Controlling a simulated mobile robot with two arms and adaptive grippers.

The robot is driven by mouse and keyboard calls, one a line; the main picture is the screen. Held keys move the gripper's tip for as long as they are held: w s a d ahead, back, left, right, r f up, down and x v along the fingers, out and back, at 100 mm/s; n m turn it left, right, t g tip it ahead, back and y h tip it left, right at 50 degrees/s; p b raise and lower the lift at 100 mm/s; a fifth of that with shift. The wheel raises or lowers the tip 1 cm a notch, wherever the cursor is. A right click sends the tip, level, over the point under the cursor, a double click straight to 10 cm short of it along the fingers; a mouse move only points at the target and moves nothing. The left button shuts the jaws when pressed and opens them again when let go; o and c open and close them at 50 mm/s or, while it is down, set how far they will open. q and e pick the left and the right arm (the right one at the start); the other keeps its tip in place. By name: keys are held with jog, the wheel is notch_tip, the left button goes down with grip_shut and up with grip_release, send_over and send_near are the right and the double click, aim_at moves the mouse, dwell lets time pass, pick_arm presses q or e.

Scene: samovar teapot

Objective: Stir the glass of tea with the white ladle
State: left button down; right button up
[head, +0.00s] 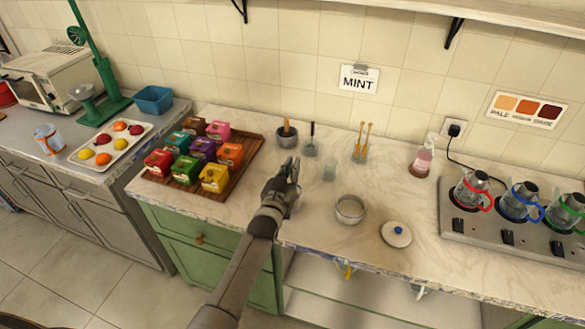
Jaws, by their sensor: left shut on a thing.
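My left gripper (291,168) is over the counter, left of the steel pot, and its fingers point toward the wall. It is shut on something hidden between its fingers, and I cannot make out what. I cannot make out a white ladle anywhere. A small pale glass (330,169) stands on the counter just right of the fingertips, apart from them in the picture. A vessel with pinkish liquid (421,163) stands farther right near the wall. I cannot tell which of the two is the glass of tea. My right gripper is not in view.
An open steel pot (350,209) and a white lid (397,234) are near the front edge. A mortar (287,136), a dark-handled utensil (312,140) and wooden spoons (363,142) stand behind. A wooden tray (242,168) of colored boxes lies left, a burner plate (480,235) right.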

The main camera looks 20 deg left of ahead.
pick_arm(q)
jog(key=shift+r+p, duration=0.7)
jog(key=shift+r, duration=0.05)
notch_tip(320, 180, up, 6)
jog(key=p, duration=0.5)
jog(key=shift+r+p, duration=0.2)
jog(key=shift+p, duration=0.1)
